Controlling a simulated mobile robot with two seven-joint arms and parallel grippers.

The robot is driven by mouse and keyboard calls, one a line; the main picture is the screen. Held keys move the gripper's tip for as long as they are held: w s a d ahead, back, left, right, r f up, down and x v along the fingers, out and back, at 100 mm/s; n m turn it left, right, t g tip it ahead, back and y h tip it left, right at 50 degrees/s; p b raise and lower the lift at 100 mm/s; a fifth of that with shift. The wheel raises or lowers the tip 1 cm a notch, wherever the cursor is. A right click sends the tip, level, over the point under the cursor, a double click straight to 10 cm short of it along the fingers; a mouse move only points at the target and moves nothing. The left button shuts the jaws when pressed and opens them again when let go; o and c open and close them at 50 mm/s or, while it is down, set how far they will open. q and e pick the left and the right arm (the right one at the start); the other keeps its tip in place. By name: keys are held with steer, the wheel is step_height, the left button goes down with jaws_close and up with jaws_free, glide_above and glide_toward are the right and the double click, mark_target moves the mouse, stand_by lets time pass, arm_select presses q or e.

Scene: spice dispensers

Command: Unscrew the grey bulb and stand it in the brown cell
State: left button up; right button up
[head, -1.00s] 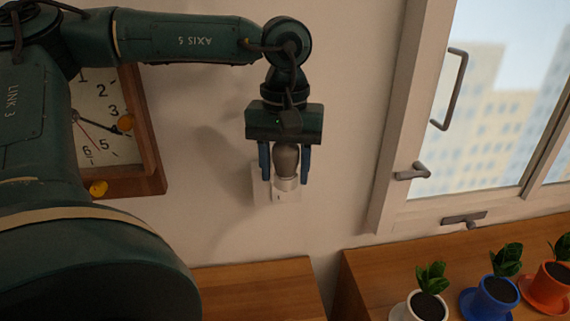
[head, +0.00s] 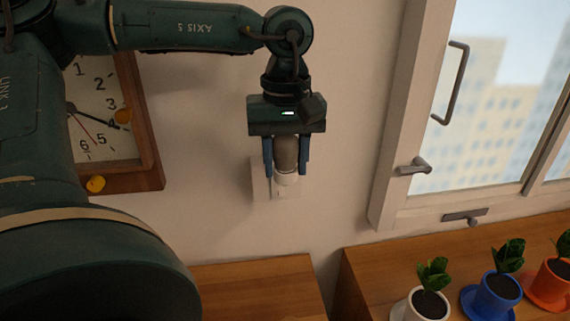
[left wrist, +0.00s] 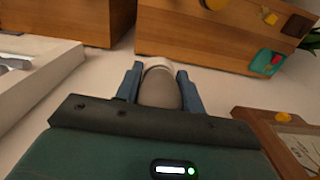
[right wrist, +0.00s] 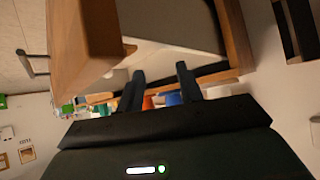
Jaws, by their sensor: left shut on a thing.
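The grey bulb (head: 286,153) hangs between the fingers of my left gripper (head: 286,170), which is shut on it. The bulb's lower end meets a white socket (head: 286,180) on a pale plate on the wall. I cannot tell how far it is screwed in. The left wrist view shows the bulb (left wrist: 160,90) between the blue fingers (left wrist: 159,72), with the white socket (left wrist: 158,63) beyond it. My right gripper (right wrist: 160,72) is open and empty in the right wrist view. I cannot make out the brown cell in any view.
A wooden clock (head: 105,120) with yellow knobs hangs left of the bulb. A window (head: 480,110) with handles is at the right. Below are wooden surfaces (head: 250,285), with potted plants in a white pot (head: 427,306), a blue pot (head: 497,295) and an orange pot (head: 553,283).

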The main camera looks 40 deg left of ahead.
arm_select(q)
steer(key=n+b, duration=0.1)
steer(key=n, duration=0.3)
steer(key=shift+w, duration=0.15)
arm_select(e)
steer(key=shift+f, duration=0.6)
arm_select(q)
steer(key=shift+n+b, duration=0.35)
steer(key=shift+n, duration=0.65)
